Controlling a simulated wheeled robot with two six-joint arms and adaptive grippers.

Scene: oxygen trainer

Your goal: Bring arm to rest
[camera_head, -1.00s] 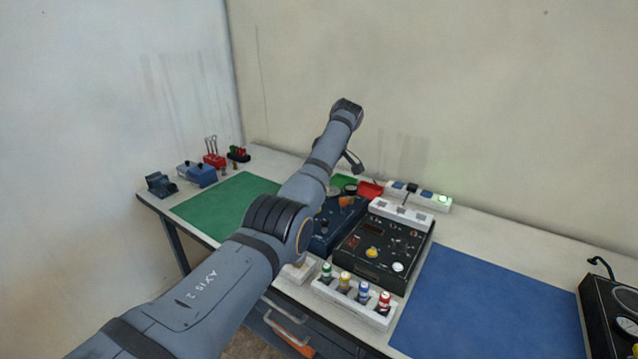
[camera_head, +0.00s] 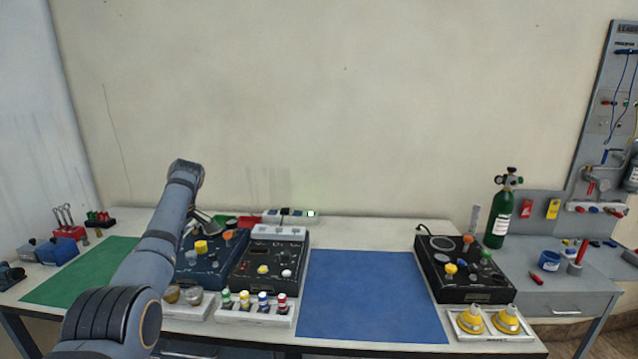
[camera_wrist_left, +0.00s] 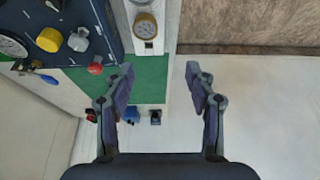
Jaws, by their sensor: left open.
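My left arm (camera_head: 150,250) reaches from the lower left of the head view over the green mat and the left part of the bench. Its gripper is mostly hidden behind the arm in that view. In the left wrist view my left gripper (camera_wrist_left: 159,85) is open, with nothing between its fingers. The left finger shows over the green mat (camera_wrist_left: 152,92) and the right finger over pale floor. My right gripper is not in view.
A blue panel (camera_head: 212,262) and a black panel (camera_head: 270,262) stand close by the arm. A rack of coloured bottles (camera_head: 252,313) sits at the front edge. The blue mat (camera_head: 370,295) is bare. A green cylinder (camera_head: 499,220) stands at right.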

